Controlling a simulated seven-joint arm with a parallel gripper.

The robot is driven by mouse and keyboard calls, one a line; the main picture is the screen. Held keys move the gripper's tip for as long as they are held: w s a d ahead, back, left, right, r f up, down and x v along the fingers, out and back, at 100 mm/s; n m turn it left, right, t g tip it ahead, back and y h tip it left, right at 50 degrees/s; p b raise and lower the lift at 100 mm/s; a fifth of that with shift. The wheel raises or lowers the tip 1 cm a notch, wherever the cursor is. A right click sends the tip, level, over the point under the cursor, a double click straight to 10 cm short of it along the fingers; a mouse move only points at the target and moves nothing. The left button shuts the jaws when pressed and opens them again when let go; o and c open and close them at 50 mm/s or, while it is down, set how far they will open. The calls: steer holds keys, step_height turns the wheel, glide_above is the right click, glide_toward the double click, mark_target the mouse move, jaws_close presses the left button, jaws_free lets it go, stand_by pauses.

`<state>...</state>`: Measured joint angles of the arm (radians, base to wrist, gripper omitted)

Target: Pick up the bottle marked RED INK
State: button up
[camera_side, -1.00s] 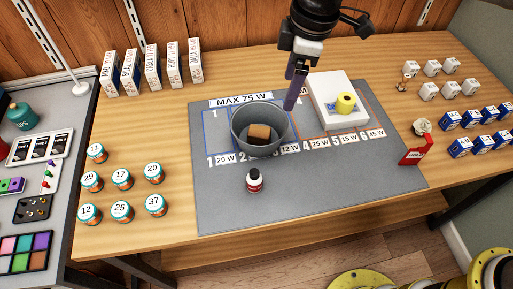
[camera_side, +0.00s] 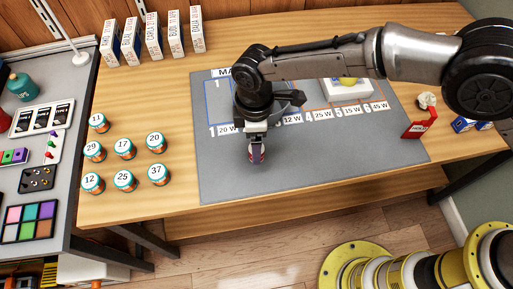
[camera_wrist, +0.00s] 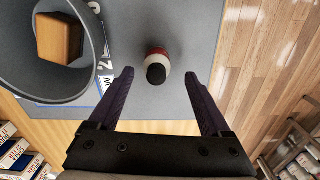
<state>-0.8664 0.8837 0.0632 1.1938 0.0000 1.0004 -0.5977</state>
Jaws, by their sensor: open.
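The small bottle (camera_wrist: 157,56) with a black cap and a red and white body stands upright on the grey mat (camera_wrist: 185,20) in the wrist view. Its lettering cannot be read. My gripper (camera_wrist: 159,74) is open, with one dark finger to each side of the bottle and its tips near the bottle's cap. Space shows between the bottle and both fingers. In the side view my gripper (camera_side: 256,153) points down at the front of the mat and hides most of the bottle.
A grey bucket (camera_wrist: 88,82) holding a brown block (camera_wrist: 60,38) stands left of the bottle in the wrist view. Several numbered jars (camera_side: 123,180) stand left of the mat in the side view. The mat's front right is clear.

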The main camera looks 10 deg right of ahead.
steer(key=shift+w+d+f, duration=0.1)
steer(key=shift+f, duration=1.2)
steer(key=shift+w+d+f, duration=0.1)
steer(key=shift+f, duration=1.2)
jaws_close()
